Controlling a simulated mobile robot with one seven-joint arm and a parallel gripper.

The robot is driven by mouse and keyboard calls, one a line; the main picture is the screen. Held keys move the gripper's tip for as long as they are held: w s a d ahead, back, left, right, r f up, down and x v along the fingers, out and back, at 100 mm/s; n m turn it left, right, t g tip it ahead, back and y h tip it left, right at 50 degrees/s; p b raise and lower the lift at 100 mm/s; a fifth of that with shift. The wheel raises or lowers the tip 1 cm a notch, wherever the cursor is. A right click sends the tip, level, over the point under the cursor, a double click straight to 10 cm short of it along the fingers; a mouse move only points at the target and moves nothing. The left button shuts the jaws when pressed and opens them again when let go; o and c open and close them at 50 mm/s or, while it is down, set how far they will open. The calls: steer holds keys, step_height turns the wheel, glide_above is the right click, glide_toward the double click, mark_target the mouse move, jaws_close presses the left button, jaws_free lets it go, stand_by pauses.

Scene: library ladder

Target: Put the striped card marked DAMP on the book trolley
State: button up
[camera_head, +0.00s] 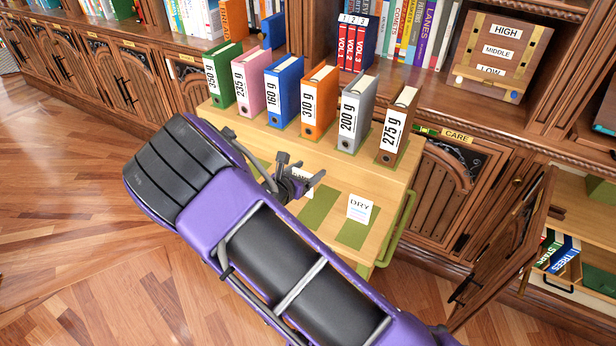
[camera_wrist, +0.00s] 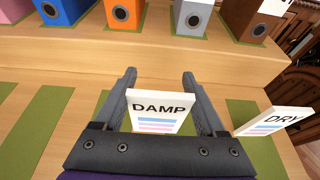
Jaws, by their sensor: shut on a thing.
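The white card marked DAMP (camera_wrist: 160,112), with pink and blue stripes, stands between the two fingers of my gripper (camera_wrist: 160,92) in the wrist view. My gripper is shut on it, just over the light-wood book trolley (camera_head: 385,185). In the head view my gripper (camera_head: 290,180) hides most of the card (camera_head: 306,174). I cannot tell whether the card touches the trolley top. A second card marked DRY (camera_head: 359,208) stands on a green strip to the right, also seen in the wrist view (camera_wrist: 272,121).
Several weight-marked binders, including an orange one (camera_head: 316,103) and a brown one (camera_head: 395,128), stand in a row on the trolley's raised back step. Green strips (camera_head: 318,208) mark the lower top. An open cabinet door (camera_head: 505,245) stands right of the trolley.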

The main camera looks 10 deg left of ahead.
steer(key=shift+f, duration=0.9)
steer(key=shift+f, duration=0.15)
steer(key=shift+f+b, duration=0.15)
steer(key=shift+b, duration=0.15)
steer(key=o, duration=1.2)
steer(key=shift+o, duration=0.2)
steer(key=shift+r, duration=0.2)
steer(key=shift+r+p, duration=0.25)
steer(key=shift+p, duration=0.15)
steer(key=v, duration=1.2)
steer(key=shift+f+p, duration=0.15)
steer(key=shift+p, duration=0.25)
